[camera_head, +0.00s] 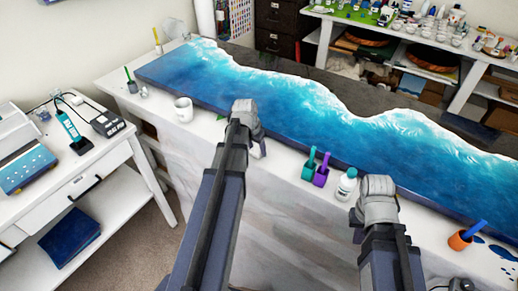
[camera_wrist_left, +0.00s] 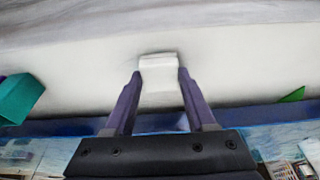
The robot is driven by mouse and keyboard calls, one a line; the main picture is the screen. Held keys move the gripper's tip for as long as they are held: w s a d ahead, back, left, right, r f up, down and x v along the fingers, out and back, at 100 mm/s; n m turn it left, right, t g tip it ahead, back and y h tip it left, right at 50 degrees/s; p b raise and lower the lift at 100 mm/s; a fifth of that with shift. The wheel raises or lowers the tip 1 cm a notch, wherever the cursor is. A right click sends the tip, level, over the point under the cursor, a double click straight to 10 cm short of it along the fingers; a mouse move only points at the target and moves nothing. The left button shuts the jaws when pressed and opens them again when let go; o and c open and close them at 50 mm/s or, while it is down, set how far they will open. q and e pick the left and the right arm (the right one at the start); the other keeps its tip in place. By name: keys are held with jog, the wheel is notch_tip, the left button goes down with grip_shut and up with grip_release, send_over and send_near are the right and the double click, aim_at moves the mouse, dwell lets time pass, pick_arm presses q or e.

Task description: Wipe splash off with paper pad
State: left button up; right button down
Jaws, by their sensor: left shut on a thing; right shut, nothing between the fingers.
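My left gripper (camera_head: 256,140) is over the front edge strip of the white table, beside the blue wave slab (camera_head: 300,105). In the left wrist view its two fingers (camera_wrist_left: 158,85) are shut on a folded white paper pad (camera_wrist_left: 160,62). The pad also shows as a small white patch in the head view (camera_head: 259,152). My right gripper (camera_head: 377,190) is near the table's front, right of a white bottle; its fingertips are mostly hidden, and it appears shut and empty. Dark blue splashes (camera_head: 500,251) lie on the white tabletop at the far right, apart from both grippers.
Along the front strip stand a white mug (camera_head: 183,109), a teal cup (camera_head: 309,164), a purple cup (camera_head: 322,170), the white bottle (camera_head: 346,185) and an orange cup (camera_head: 459,241). A white side table (camera_head: 75,185) is at left; a cluttered bench (camera_head: 420,40) is behind.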

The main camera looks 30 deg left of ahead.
pick_arm(q)
jog(key=shift+a, duration=0.2)
jog(key=shift+w+a, duration=0.15)
jog(key=shift+a, duration=1.25)
jog(key=shift+f, duration=0.1)
jog(key=shift+d, duration=0.15)
jog(key=shift+s+d, duration=0.2)
jog(key=shift+d, duration=1.3)
